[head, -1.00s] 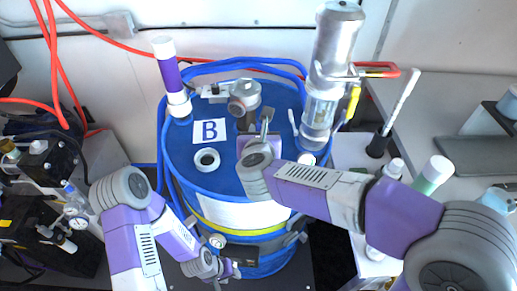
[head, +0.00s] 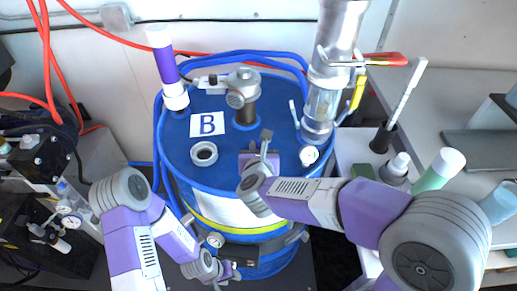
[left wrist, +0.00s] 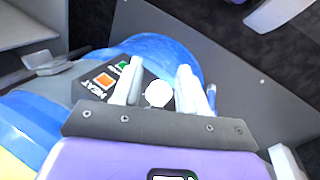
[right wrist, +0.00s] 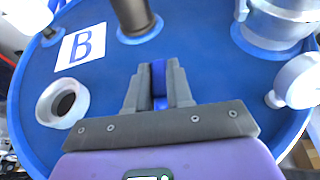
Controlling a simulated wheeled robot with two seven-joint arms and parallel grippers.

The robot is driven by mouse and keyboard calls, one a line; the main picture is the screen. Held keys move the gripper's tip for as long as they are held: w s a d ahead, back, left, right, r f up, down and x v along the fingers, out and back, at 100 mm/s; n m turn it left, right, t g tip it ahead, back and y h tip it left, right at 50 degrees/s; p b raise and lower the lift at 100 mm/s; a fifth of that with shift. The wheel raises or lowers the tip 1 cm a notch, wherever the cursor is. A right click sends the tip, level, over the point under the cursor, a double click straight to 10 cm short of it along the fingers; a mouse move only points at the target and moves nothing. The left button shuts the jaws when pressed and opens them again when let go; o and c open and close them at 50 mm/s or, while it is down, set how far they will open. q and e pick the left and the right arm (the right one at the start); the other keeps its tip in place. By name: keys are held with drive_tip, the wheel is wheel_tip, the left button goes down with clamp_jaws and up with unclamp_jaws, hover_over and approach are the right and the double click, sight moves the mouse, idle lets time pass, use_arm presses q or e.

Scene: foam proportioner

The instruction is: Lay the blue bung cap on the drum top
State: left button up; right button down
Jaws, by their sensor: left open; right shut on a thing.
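The blue drum top (head: 190,173) carries a white ring (head: 204,153) around a dark opening, which also shows in the right wrist view (right wrist: 45,117). My right gripper (head: 266,140) is over the drum top, right of the ring. In the right wrist view its fingers (right wrist: 158,85) are shut on the blue bung cap (right wrist: 158,78), seen as a narrow blue strip mostly hidden by them. I cannot tell whether the cap touches the drum top. My left gripper (head: 232,271) is low at the drum's front; its open fingers (left wrist: 157,92) flank a white round knob (left wrist: 158,94).
A grey post fitting (head: 243,95), a purple-and-white tube (head: 166,65) and a clear metal-topped cylinder (head: 322,100) stand around the drum top's back and sides. A white "B" label (head: 207,124) lies behind the ring. A HEAT panel (left wrist: 108,82) is beside my left fingers.

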drive_tip(key=shift+f, duration=0.15)
drive_tip(key=c, duration=1)
unclamp_jaws()
drive_tip(key=shift+s+r, duration=0.25)
drive_tip(key=shift+r, duration=0.15)
drive_tip(key=p+v, duration=0.2)
drive_tip(key=v, duration=0.9)
drive_tip(key=shift+s, duration=0.2)
